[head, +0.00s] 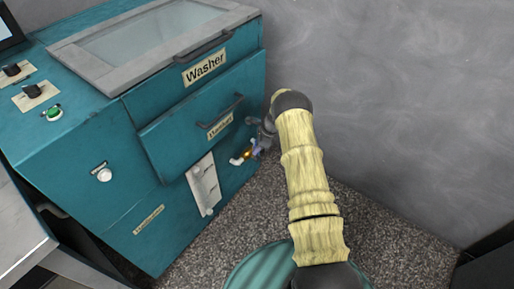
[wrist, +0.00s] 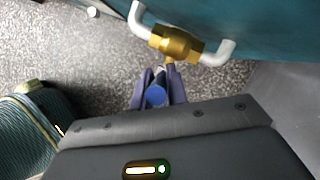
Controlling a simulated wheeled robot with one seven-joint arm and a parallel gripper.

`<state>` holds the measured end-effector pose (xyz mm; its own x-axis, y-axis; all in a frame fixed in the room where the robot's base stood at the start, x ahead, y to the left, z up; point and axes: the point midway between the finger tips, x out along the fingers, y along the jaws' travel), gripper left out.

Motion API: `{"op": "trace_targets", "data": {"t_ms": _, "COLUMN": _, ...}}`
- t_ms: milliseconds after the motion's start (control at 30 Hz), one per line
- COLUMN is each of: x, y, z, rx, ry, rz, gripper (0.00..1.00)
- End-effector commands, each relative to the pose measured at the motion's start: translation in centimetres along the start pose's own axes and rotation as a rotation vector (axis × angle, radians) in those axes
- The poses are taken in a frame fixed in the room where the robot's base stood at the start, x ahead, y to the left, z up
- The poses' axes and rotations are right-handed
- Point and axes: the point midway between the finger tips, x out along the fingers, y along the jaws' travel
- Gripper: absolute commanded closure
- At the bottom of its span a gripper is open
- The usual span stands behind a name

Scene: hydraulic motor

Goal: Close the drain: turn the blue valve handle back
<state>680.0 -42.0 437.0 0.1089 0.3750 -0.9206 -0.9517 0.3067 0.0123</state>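The brass drain valve (wrist: 175,43) sits between bent white pipes by the teal washer in the wrist view. It also shows small in the head view (head: 247,153). Its blue handle (wrist: 156,95) points away from the machine's side, toward my gripper. My gripper (wrist: 158,88) has its two purple-grey fingers on either side of the blue handle. Whether the fingers press on the handle or only straddle it, I cannot tell. In the head view my gripper (head: 262,141) is small and partly hidden beside the valve, at the washer's right side.
The teal washer (head: 90,150) has a labelled basket drawer (head: 190,125) standing out a little above the valve. A grey wall (head: 390,90) is behind my arm. Speckled floor (head: 240,215) is open below the valve. A ribbed teal drum (wrist: 30,130) shows at the left of the wrist view.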

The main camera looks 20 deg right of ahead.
Motion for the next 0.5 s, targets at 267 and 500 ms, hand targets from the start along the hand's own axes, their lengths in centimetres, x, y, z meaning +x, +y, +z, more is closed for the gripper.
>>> {"op": "trace_targets", "data": {"t_ms": 267, "x": -0.05, "y": -0.08, "z": -0.03, "rx": 0.002, "ry": -0.001, "rz": -0.003, "gripper": 0.63}}
{"op": "trace_targets", "data": {"t_ms": 500, "x": -0.66, "y": -0.09, "z": -0.02, "rx": 0.002, "ry": -0.001, "rz": -0.003, "gripper": 0.63}}
